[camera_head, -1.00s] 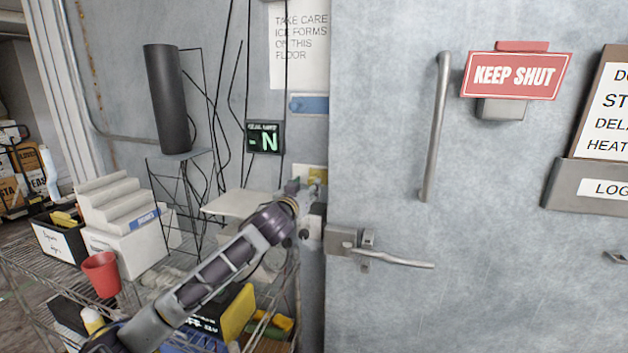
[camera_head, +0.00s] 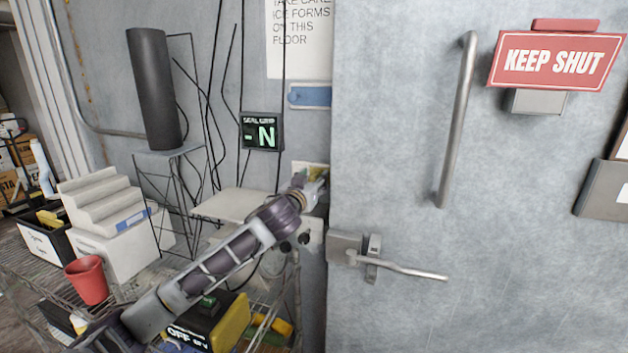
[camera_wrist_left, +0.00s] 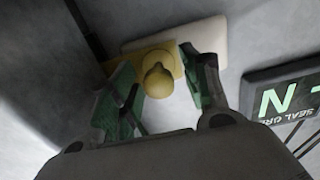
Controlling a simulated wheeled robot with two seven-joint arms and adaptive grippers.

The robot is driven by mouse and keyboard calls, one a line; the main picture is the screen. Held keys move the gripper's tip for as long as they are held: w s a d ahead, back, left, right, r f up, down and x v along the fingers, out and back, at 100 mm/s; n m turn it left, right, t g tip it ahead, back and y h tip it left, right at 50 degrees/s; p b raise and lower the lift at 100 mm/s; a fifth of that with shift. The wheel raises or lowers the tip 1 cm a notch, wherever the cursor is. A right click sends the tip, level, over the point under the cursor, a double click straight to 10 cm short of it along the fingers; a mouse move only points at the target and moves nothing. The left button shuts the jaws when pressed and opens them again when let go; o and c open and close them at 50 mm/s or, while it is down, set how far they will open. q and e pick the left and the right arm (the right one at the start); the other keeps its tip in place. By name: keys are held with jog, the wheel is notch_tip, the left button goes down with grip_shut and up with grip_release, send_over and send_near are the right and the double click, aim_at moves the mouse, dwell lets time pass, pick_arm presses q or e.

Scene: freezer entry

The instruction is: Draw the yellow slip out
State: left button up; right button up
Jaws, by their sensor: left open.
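The yellow slip (camera_wrist_left: 152,66) shows in the left wrist view as a flat yellow piece with a rounded yellow knob in front, against a pale plate (camera_wrist_left: 205,42) on the grey wall. In the head view only a small yellow bit (camera_head: 312,173) shows beside the door edge, mostly covered by my gripper. My left gripper (camera_wrist_left: 163,86) is open, with one green-padded finger on each side of the knob. I cannot tell whether the fingers touch it. My left gripper (camera_head: 314,186) also shows at the wall in the head view. My right gripper is in neither view.
A dark display with a green N (camera_head: 262,132) is left of the plate. The grey door (camera_head: 480,200) with its lever handle (camera_head: 400,268) is close on the right. Hanging cables, a small shelf and a wire rack (camera_head: 40,290) lie left and below.

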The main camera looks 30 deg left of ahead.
pick_arm(q)
jog(key=shift+s, duration=0.1)
grip_shut()
dwell(0.3)
jog(key=shift+a, duration=0.1)
